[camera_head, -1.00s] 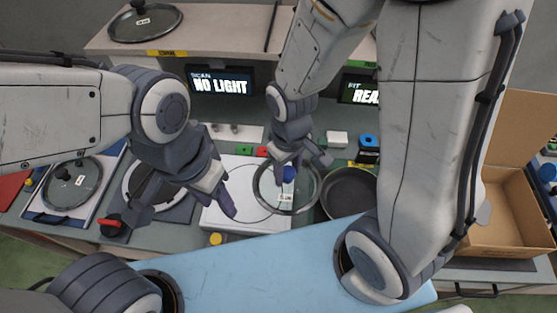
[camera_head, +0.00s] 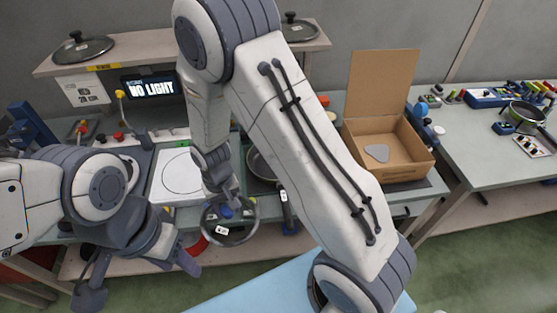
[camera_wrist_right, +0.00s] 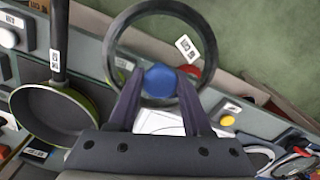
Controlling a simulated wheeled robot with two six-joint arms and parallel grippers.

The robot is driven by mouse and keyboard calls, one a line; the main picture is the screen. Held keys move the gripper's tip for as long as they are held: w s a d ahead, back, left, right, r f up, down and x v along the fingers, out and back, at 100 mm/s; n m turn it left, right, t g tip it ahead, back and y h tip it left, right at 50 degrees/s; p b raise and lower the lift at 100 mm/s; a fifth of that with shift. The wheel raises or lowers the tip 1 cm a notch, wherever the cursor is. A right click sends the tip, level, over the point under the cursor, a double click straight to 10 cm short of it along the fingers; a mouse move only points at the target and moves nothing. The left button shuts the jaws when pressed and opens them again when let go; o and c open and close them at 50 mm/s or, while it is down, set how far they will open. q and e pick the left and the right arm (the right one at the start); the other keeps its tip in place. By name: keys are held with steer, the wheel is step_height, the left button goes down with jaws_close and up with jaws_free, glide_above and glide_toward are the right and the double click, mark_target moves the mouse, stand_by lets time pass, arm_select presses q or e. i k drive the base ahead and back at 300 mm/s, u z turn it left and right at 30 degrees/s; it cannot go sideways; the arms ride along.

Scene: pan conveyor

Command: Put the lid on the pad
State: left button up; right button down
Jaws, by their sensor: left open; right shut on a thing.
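A clear glass lid with a dark rim (camera_head: 252,232), a blue knob and a white label hangs from my right gripper (camera_head: 227,205), which is shut on the knob. In the right wrist view the blue knob (camera_wrist_right: 160,81) sits between the fingertips. A white square pad with a thin circle drawn on it (camera_head: 172,178) lies on the counter, behind and left of the lid. The lid appears beyond the counter's front edge, clear of the pad. My left gripper (camera_head: 140,277) is open and empty at lower left.
A dark pan (camera_head: 258,166) stands right of the pad, its handle pointing forward. An open cardboard box (camera_head: 400,160) is further right. Two lids (camera_head: 82,47) rest on the back shelf. A screen reads NO LIGHT (camera_head: 152,87). A second table (camera_head: 485,160) stands at right.

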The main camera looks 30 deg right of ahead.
mark_target(378, 153)
steer(key=u, duration=2.05)
steer(key=k, duration=1.75)
steer(key=z, duration=2.15)
steer(key=i, duration=1)
